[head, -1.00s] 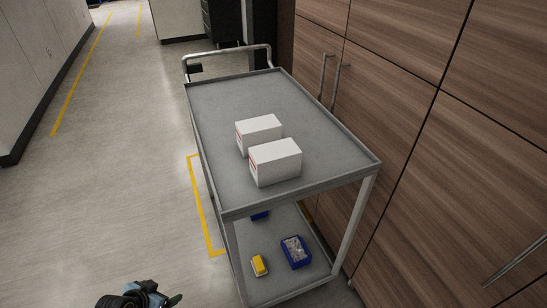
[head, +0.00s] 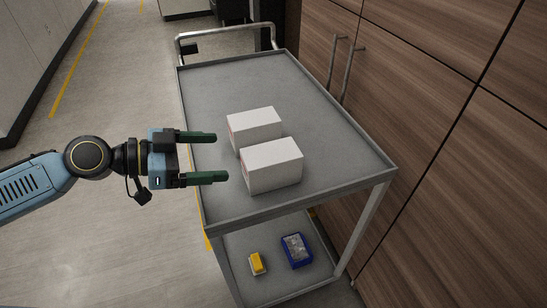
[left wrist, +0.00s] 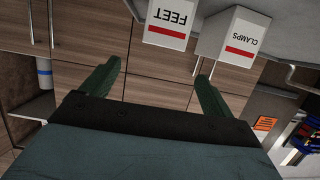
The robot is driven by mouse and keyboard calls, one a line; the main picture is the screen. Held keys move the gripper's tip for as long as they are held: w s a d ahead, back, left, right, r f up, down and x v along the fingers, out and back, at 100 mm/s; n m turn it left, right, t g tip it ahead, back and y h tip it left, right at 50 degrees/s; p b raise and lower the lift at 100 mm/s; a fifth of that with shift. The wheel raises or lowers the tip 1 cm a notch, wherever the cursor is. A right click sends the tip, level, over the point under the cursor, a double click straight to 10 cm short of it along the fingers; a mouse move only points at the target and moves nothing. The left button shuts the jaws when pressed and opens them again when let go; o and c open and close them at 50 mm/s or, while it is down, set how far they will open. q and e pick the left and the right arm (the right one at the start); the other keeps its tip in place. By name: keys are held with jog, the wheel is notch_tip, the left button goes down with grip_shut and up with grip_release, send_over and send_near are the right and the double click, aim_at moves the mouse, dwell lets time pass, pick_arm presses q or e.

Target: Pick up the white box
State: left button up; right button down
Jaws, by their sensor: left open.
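Two white boxes are on the grey top of the cart (head: 320,120). The nearer white box (head: 273,168) is at the cart's near part, and the farther white box (head: 255,128) is just behind it to the left. In the left wrist view, a box labelled FEET (left wrist: 168,22) and a box labelled CLAMPS (left wrist: 238,38) show upside down, each with a red stripe. My left gripper (head: 215,158) is open and empty, left of the boxes, with its fingers pointing at them and apart from them. It also shows in the left wrist view (left wrist: 157,88). My right gripper is not in view.
The cart's lower shelf holds a yellow item (head: 257,263) and a blue bin (head: 296,250). Wooden cabinets (head: 440,110) stand close along the cart's right side. The cart has a raised rim and a far handle (head: 230,32). The floor to the left is clear.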

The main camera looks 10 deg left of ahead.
aim_at(259, 155)
pick_arm(q)
jog(key=p+x, duration=0.2)
jog(key=x, duration=0.5)
jog(key=shift+w+d+f, duration=0.1)
jog(key=shift+d+f, duration=0.05)
jog(key=p+x, duration=0.1)
jog(key=x, duration=0.3)
jog(key=shift+w+f, duration=0.2)
jog(key=shift+f, duration=0.1)
jog(key=shift+d+f, duration=0.1)
jog(key=shift+d, duration=0.05)
jog(key=shift+c, duration=0.6)
jog(key=c, duration=1.2)
jog(key=shift+o, duration=0.2)
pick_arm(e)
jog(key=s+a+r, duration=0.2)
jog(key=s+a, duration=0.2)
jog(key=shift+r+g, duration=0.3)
